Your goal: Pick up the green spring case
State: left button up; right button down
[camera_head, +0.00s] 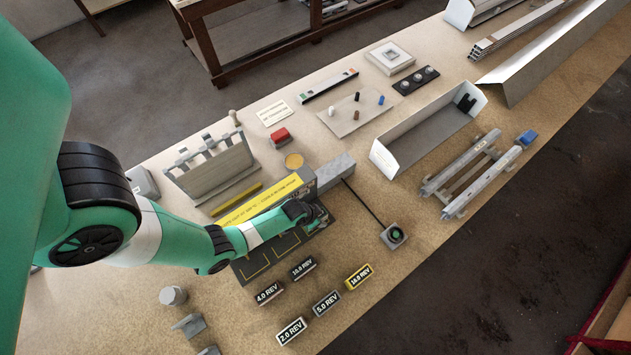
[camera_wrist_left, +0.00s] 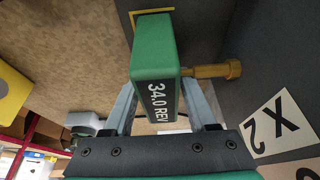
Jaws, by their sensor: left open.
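The green spring case (camera_wrist_left: 152,48), a block labelled "34.0 REV", shows in the left wrist view. It lies between the two fingers of my left gripper (camera_wrist_left: 160,92). The jaws are open, with a finger on each side of the case; I cannot tell whether either finger touches it. In the head view my left gripper (camera_head: 312,217) is over the dark fixture by the yellow-topped beam, and my arm hides the green case there. My right gripper is not in view.
A brass pin (camera_wrist_left: 215,71) sticks out beside the case. Several labelled REV cases, one yellow (camera_head: 358,277), stand on the bench in front. A round green button box (camera_head: 394,236) is to the right. A slatted rack (camera_head: 212,168) stands behind my arm.

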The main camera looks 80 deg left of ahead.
pick_arm(q)
grip_shut()
jog(key=shift+r, duration=0.15)
dwell(0.4)
jog(key=shift+r, duration=0.3)
notch_tip(320, 180, up, 3)
jog(key=shift+f+p, duration=0.1)
jog(key=shift+p, duration=0.8)
jog(key=s+d+r+p, duration=0.1)
jog(key=r, duration=0.1)
jog(key=s+d+r+p, duration=0.1)
jog(key=s+r+p, duration=0.2)
jog(key=r+p, duration=0.1)
jog(key=r, duration=0.1)
jog(key=shift+s+d, duration=0.4)
jog(key=s+d+r, duration=0.2)
jog(key=s+d, duration=0.2)
jog(key=s, duration=0.3)
jog(key=shift+s+d+r, duration=0.15)
jog(key=shift+r, duration=0.05)
